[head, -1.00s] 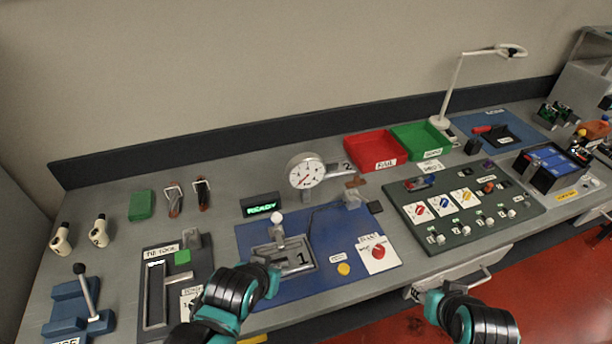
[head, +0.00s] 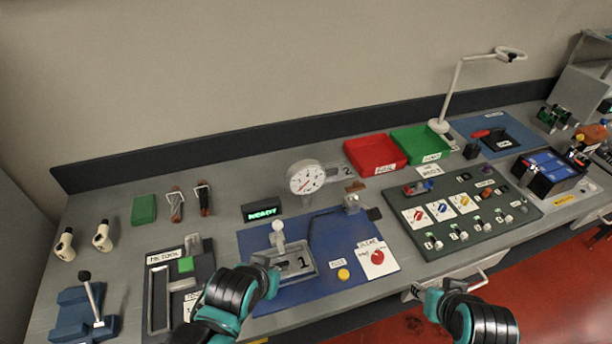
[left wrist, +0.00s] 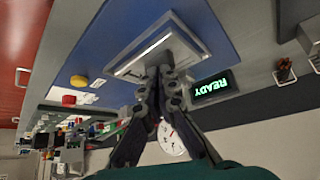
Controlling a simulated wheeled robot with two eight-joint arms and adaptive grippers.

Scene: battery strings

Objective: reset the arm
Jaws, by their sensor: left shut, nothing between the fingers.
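My left gripper (head: 268,277) is low over the front of the blue mat (head: 318,285), at the near left edge of the grey plate marked 1 (head: 300,262). In the left wrist view its fingers (left wrist: 165,70) are together and hold nothing. The fingertips overlap the edge of that plate; I cannot tell whether they touch it. A white ball-topped lever (head: 277,226) stands on the plate. My right gripper (head: 436,298) is at the bottom right, in front of the bench's front edge; its fingers are not clear.
A dial gauge (head: 305,177) and a green READY display (head: 263,211) stand behind the plate. A yellow button (head: 343,274) and red knob (head: 377,257) are to its right. Red (head: 372,153) and green bins (head: 420,144) are at the back.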

